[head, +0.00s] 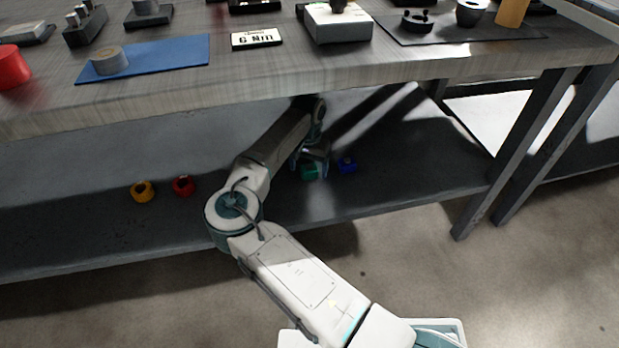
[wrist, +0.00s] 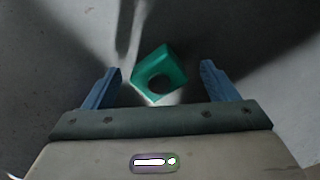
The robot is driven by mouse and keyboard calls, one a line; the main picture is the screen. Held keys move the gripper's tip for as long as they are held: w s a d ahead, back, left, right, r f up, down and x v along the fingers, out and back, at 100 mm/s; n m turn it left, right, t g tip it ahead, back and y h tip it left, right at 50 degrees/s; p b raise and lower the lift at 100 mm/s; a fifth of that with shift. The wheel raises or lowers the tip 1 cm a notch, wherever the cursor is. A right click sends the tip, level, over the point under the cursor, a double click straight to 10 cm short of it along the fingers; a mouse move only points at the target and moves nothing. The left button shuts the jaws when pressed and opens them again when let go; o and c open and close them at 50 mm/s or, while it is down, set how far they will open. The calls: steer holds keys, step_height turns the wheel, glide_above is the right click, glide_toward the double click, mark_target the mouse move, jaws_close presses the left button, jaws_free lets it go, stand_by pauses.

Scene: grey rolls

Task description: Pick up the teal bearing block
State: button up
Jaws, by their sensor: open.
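The teal bearing block (head: 309,173) sits on the dark lower shelf (head: 400,150) under the workbench, partly hidden by my arm in the head view. In the wrist view the teal bearing block (wrist: 159,73) shows its round dark bore and is turned at an angle. My gripper (wrist: 160,82) is open, with one blue finger on each side of the block and clear gaps to both. In the head view my gripper (head: 310,160) is reaching under the bench top, at the block.
A blue block (head: 347,165) lies just right of the teal one. A red block (head: 183,185) and a yellow block (head: 143,191) lie to the left on the shelf. The bench top (head: 330,72) overhangs my arm. A table leg (head: 500,160) stands at the right.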

steer(key=shift+f, duration=0.15)
steer(key=c, duration=1.2)
